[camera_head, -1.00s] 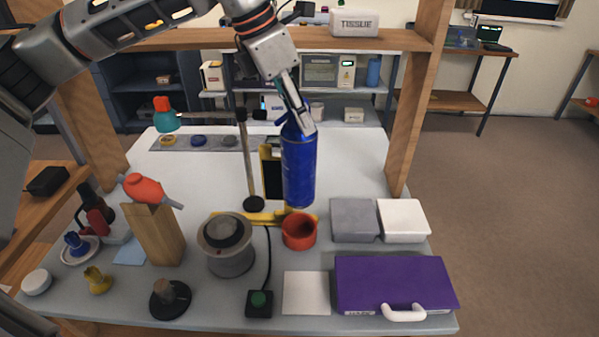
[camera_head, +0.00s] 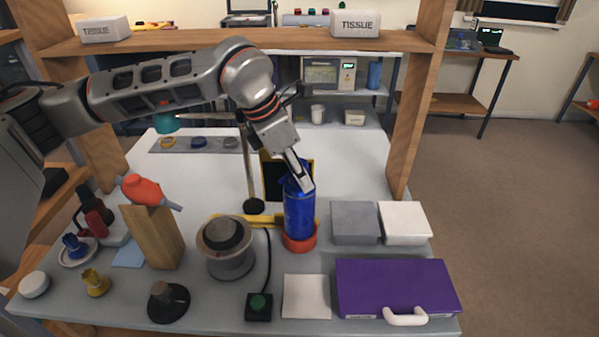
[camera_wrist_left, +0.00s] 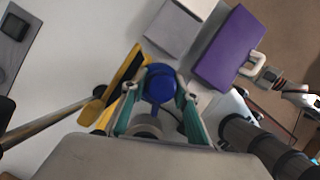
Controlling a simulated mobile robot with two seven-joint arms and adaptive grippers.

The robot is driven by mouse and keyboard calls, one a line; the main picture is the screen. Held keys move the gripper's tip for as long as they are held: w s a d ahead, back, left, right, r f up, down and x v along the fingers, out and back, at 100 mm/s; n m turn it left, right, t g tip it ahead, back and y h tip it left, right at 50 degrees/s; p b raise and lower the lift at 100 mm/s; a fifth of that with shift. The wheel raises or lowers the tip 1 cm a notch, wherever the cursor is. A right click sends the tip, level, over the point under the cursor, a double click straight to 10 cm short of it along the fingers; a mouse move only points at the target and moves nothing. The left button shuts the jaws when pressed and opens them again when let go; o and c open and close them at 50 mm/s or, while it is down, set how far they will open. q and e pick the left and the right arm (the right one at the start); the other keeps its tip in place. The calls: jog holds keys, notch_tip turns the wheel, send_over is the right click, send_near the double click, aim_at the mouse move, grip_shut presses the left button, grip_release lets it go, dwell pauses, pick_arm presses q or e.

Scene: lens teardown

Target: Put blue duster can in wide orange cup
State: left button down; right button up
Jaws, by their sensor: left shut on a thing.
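The blue duster can (camera_head: 299,214) stands upright in the head view, with its lower end inside the wide orange cup (camera_head: 300,243). The can hides most of the cup's opening, so I cannot tell whether its base touches the cup floor. My left gripper (camera_head: 299,178) is shut on the top of the can from above. In the left wrist view, the can's blue top (camera_wrist_left: 159,84) sits between the teal fingers of my left gripper (camera_wrist_left: 157,103). The orange cup is hidden in that view.
Grey (camera_head: 354,222) and white (camera_head: 403,222) boxes stand right. A purple case (camera_head: 395,285) lies front right, beside a white square (camera_head: 307,296). A stand pole (camera_head: 248,165) rises behind.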

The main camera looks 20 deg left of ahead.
pick_arm(q)
jog(key=c, duration=1.6)
grip_release()
jog(key=shift+o, duration=0.2)
jog(key=shift+r, duration=0.1)
jog(key=shift+r, duration=0.25)
jog(key=v, duration=1.1)
jog(key=shift+r, duration=0.3)
jog(key=shift+s+a, duration=0.1)
jog(key=shift+s, duration=0.05)
